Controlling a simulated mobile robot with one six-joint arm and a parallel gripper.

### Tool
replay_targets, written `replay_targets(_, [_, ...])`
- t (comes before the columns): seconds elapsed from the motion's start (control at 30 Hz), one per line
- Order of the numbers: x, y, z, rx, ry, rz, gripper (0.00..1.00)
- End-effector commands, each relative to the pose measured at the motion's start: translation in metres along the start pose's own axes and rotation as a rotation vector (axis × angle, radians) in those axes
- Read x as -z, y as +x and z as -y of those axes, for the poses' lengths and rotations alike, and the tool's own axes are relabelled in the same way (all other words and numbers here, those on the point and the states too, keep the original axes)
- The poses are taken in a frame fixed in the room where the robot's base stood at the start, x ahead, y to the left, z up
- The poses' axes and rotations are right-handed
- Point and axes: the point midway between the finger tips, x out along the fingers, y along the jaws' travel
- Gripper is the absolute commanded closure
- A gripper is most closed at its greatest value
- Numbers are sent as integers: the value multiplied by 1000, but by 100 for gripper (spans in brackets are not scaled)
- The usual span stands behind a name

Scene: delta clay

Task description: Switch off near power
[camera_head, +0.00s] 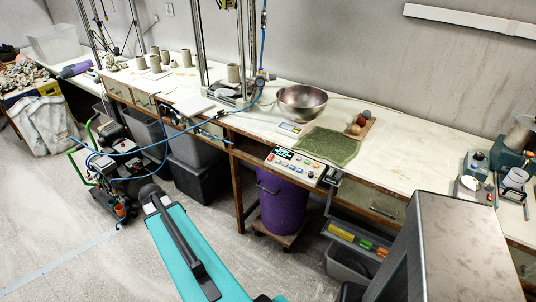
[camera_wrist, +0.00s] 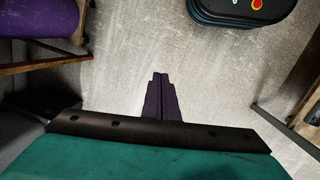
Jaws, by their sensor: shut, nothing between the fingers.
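No switch in view is clearly marked as the near power. A control panel (camera_head: 295,165) with a small display and several coloured buttons sits at the bench's front edge, above the purple bin, in the head view. A small grey-green box with controls (camera_head: 475,164) stands on the bench at the far right. My gripper (camera_wrist: 161,77) shows in the wrist view, its dark fingers together and empty above bare floor. It touches neither of these. In the head view my teal arm reaches over the floor in front of the bench, and the fingers cannot be made out.
The long bench holds a metal bowl (camera_head: 302,102), a green mat (camera_head: 327,146) and clay pots (camera_head: 155,63). A hose-fed machine (camera_head: 108,167) stands left on the floor. Floor at lower left is mostly clear.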

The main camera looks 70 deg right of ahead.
Motion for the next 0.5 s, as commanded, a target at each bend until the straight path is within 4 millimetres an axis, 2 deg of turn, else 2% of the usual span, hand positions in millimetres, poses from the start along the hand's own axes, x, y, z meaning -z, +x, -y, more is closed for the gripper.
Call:
replay_targets(0.03, [0,-12,-20,-12,12,-13,100])
replay_targets(0.27, [-17,-63,-100,-67,47,-55,100])
replay_targets(0.5, [-52,-119,-181,-135,87,-85,100])
